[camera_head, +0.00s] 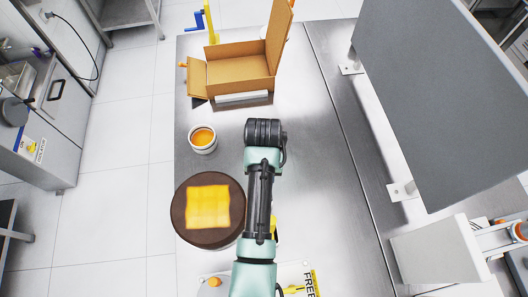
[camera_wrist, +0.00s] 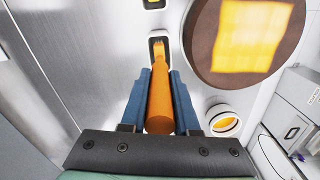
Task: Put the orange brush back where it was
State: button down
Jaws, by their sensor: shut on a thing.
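The orange brush (camera_wrist: 160,105) is between the two blue fingers of my gripper (camera_wrist: 160,74) in the wrist view. My gripper is shut on its handle. The brush's far end lies over or in a small dark, white-rimmed holder or slot (camera_wrist: 151,46); I cannot tell whether it touches it. In the head view my arm hides the gripper and the brush.
A brown round cake with a yellow square top (camera_head: 208,210) and a white cup of orange liquid (camera_head: 203,139) stand left of my arm. An open cardboard box (camera_head: 235,68) is at the back. A grey panel (camera_head: 430,85) stands right. The metal table (camera_head: 320,190) is clear right of my arm.

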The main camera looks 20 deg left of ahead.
jog(key=shift+f, duration=0.95)
jog(key=shift+f, duration=0.15)
jog(key=c, duration=0.7)
grip_release()
jog(key=shift+o, duration=0.2)
notch_tip(320, 180, up, 12)
jog(key=shift+f, duration=0.25)
jog(key=shift+r+p, duration=0.45)
jog(key=shift+p, duration=0.05)
